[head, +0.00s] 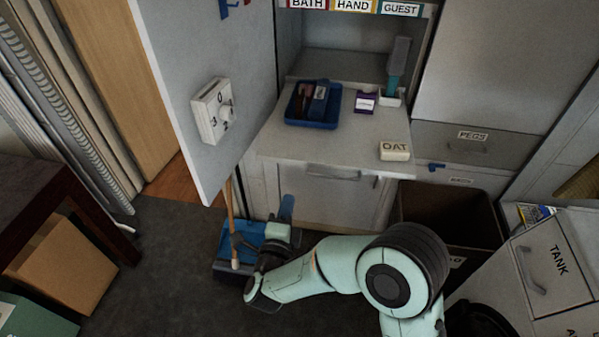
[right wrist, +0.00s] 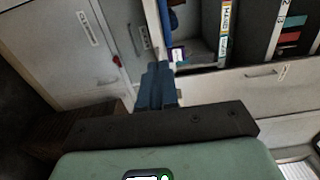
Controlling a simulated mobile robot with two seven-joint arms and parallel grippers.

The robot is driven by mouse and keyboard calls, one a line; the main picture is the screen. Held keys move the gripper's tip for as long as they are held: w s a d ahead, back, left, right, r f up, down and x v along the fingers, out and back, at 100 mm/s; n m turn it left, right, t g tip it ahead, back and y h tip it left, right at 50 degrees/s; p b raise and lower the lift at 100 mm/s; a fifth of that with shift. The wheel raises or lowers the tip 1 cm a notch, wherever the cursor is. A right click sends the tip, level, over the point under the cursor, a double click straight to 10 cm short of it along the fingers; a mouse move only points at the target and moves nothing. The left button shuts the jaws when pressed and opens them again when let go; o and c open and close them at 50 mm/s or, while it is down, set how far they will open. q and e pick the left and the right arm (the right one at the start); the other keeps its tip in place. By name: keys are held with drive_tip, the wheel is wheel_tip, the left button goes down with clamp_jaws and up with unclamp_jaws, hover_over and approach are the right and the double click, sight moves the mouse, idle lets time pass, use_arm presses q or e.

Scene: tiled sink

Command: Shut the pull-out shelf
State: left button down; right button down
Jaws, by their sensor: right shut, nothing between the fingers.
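The pull-out shelf (head: 335,148) is a pale board that sticks out of the cupboard in the head view. A blue tray (head: 313,105), a small purple and white box (head: 365,101) and an OAT block (head: 394,151) are on it, the block near the front right corner. My right gripper (head: 287,206) is below and in front of the shelf's front left part, its blue fingers pointing up. Its fingers are shut and empty, as the right wrist view (right wrist: 158,78) also shows. It appears apart from the shelf. My left gripper is not in view.
A door (head: 180,65) with a dial stands open left of the shelf. A handled front (head: 338,195) is below it. A blue bin with a wooden-handled tool (head: 233,220) is on the floor by my gripper. An open brown box (head: 455,215) stands at the right.

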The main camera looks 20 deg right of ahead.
sight(299, 161)
drive_tip(key=x, duration=1.2)
drive_tip(key=shift+w+f, duration=0.1)
drive_tip(key=shift+w, duration=0.15)
drive_tip(key=shift+d, duration=0.1)
